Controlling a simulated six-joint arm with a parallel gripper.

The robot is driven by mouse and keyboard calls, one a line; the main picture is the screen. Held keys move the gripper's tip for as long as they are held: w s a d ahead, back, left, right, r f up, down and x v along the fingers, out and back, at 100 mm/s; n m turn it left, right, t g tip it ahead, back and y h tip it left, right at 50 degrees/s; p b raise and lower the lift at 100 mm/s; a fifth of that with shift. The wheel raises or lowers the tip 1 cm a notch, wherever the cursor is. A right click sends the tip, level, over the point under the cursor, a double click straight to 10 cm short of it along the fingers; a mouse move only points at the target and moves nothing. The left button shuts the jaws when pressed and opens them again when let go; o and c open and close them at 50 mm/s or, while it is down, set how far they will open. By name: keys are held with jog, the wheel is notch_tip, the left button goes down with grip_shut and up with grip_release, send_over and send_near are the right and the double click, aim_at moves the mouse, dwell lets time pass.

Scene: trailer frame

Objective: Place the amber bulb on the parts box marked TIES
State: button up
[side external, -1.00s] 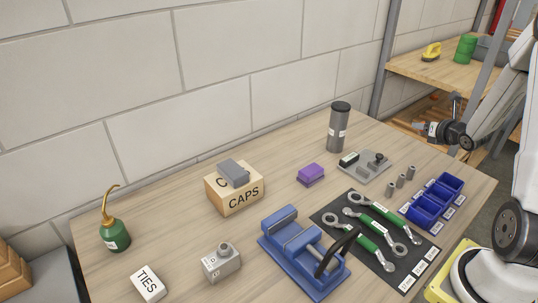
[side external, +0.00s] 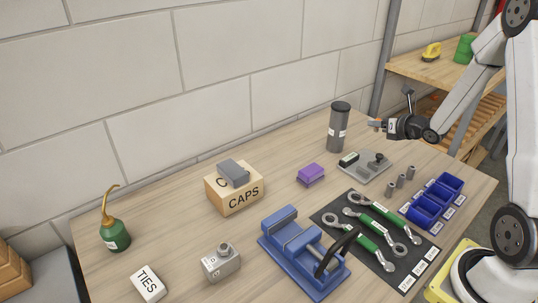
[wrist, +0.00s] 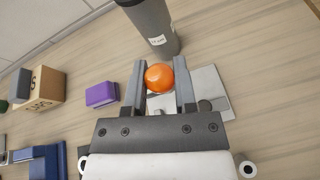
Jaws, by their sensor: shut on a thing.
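My gripper (wrist: 158,82) is shut on the amber bulb (wrist: 160,77), a round orange thing between the fingertips in the wrist view. In the side external view my gripper (side external: 374,124) is in the air at the right, near the dark grey canister, and the bulb is a small orange spot (side external: 378,121) at its tip. The parts box marked TIES (side external: 148,283) is a small white box at the front left of the bench, far from my gripper. Its top looks bare.
A grey canister (side external: 337,128) stands close to my gripper. Across the bench are a purple block (side external: 310,174), a CAPS box (side external: 222,197) with a grey block on top, a blue vise (side external: 300,262), a small grey box (side external: 214,265) and a green oil can (side external: 113,236).

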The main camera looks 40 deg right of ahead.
jog(key=w+a+r+n+g+y, duration=0.1)
jog(key=w+a+n+y, duration=0.35)
jog(key=a, duration=1.25)
jog(key=w+a+n+g+y, duration=0.25)
jog(key=a+n+y, duration=0.25)
jog(key=a, duration=1.2)
jog(key=s+a+n+g+y, duration=0.1)
jog(key=s+a, duration=0.3)
jog(key=a, duration=0.5)
jog(key=s+a+r+n+g+y, duration=0.1)
jog(key=s+a+n+g, duration=0.3)
jog(key=a, duration=0.5)
jog(key=s+a+n+g+y, duration=0.2)
jog(key=s+a, duration=0.4)
jog(key=a, duration=0.3)
jog(key=shift+s+a+r+n+g+y, duration=0.2)
jog(key=shift+a+r+n+g+y, duration=0.2)
jog(key=shift+y, duration=0.25)
jog(key=shift+f, duration=0.1)
send_over(149, 282)
jog(key=f, duration=0.8)
jog(key=shift+s+d+f, duration=0.2)
jog(key=shift+s+d, duration=0.1)
jog(key=shift+s, duration=0.05)
jog(key=shift+w+a+f, duration=0.25)
jog(key=shift+w+f, duration=0.1)
jog(key=shift+f, duration=0.1)
